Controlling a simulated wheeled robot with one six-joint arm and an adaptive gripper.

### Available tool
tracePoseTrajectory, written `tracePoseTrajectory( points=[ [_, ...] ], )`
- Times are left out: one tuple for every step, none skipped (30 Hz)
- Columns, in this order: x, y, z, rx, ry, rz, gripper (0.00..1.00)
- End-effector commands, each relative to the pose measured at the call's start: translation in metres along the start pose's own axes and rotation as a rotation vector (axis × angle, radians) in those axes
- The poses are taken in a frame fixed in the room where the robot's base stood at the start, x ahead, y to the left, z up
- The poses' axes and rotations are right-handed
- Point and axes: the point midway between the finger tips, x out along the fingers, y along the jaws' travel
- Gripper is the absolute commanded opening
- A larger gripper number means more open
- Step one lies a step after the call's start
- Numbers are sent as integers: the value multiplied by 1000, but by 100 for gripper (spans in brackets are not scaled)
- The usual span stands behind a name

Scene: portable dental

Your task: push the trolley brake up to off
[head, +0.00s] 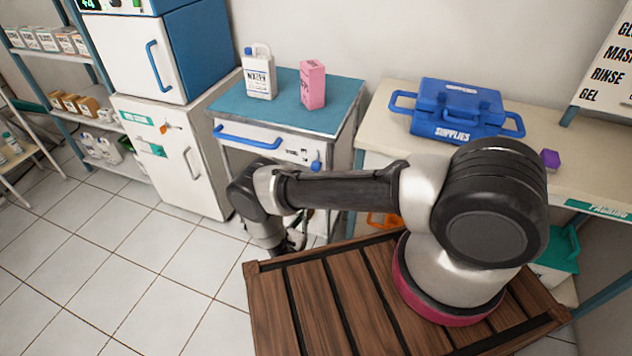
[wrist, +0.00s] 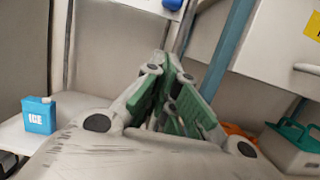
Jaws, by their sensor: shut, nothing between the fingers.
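The trolley has a teal top (head: 225,110), with a blue push handle (head: 248,136) along its front. A small blue brake lever (head: 315,165) sits at the right end of its white front panel (head: 285,152), beside small markings too small to read. In the wrist view, part of a blue knob (wrist: 172,4), seemingly the lever, shows at the top edge. My gripper (wrist: 167,58) is shut and empty, its green-padded fingers pointing toward the trolley below the lever, apart from it. In the head view my gripper (head: 292,243) hangs low in front of the trolley, partly hidden by my arm.
A white water jug (head: 258,75) and a pink carton (head: 312,85) stand on the trolley. A blue supplies case (head: 455,112) lies on the counter to the right. Tiled floor (head: 130,260) is clear at left.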

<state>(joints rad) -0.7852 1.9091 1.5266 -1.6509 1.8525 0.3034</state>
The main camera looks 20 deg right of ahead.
Motion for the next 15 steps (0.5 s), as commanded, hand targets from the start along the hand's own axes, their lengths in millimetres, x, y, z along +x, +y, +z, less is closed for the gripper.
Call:
tracePoseTrajectory(
  points=[
    [0, 0, 0, 0, 0, 0, 0],
    [0, 0, 0, 0, 0, -1, 0],
    [0, 0, 0, -1, 1, -1, 0],
    [1, 0, 0, -1, 1, -2, 0],
    [2, 0, 0, -1, 1, -2, 0],
    [4, 0, 0, -1, 1, -3, 0],
    [7, 0, 0, -1, 1, -3, 0],
    [10, 0, 0, -1, 1, -4, 0],
    [15, -1, 0, -1, 0, -6, 0],
    [20, -1, 0, -1, 0, -5, 0],
    [25, -1, 0, -1, 0, -7, 0],
    [33, -1, 0, -1, 1, -7, 0],
    [40, -2, 0, -1, 1, -9, 0],
    [46, -2, 0, -1, 1, -8, 0],
    [55, -2, 0, -1, 0, -8, 0]
  ],
)
